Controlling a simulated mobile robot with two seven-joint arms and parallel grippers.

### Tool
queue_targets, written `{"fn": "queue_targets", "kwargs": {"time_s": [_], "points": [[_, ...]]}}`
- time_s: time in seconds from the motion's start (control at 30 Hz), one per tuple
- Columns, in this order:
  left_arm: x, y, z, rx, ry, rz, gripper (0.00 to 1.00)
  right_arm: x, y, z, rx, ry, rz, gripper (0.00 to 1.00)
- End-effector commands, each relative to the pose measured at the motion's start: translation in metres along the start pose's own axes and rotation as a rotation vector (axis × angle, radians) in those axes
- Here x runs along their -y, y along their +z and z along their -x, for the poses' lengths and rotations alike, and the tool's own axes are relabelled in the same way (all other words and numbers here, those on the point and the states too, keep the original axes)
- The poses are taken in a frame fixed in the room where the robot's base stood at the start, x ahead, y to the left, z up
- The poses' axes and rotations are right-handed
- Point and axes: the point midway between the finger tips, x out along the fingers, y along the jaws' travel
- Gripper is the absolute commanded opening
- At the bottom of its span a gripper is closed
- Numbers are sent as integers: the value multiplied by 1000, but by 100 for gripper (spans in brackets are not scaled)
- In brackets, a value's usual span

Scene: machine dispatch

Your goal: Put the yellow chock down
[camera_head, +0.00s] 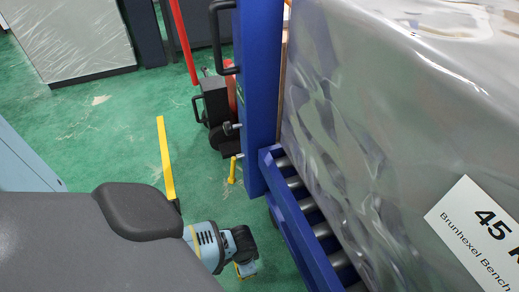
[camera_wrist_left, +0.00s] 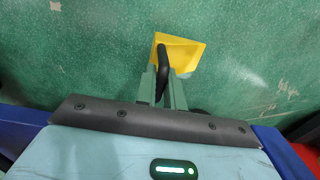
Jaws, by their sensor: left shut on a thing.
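The yellow chock (camera_wrist_left: 184,50) shows in the left wrist view beyond my fingertips, with a black handle on its near side. My left gripper (camera_wrist_left: 164,82) is shut on that black handle. The green floor lies behind the chock; I cannot tell whether the chock touches it. In the head view my left wrist is at bottom centre, and a small yellow patch of the chock (camera_head: 246,268) shows below it. The rest of the chock is hidden there. My right gripper is in neither view.
A blue roller frame (camera_head: 300,232) carries a large wrapped crate (camera_head: 370,150) just right of my left wrist. A blue post (camera_head: 257,90) and a black-and-red device (camera_head: 213,105) stand behind. A yellow strip (camera_head: 165,158) crosses the green floor (camera_head: 100,130), which is open at left.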

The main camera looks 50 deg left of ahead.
Motion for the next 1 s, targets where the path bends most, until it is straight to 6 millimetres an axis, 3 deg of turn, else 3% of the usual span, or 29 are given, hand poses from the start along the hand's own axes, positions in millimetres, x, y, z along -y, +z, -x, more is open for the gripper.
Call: {"fn": "queue_targets", "kwargs": {"time_s": [0.1,0.23,0.47,0.63,0.8,1.0], "points": [[5,-22,-5,-1,0,-1,0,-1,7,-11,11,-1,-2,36],[8,-34,-5,0,0,-1,0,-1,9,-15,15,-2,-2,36],[9,-37,-4,0,0,-1,0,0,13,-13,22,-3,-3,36],[13,-52,-7,-2,0,-1,0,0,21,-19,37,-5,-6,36],[12,-48,-34,3,1,0,0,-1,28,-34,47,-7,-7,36],[12,-49,-40,-1,0,0,0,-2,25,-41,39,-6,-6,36]]}}
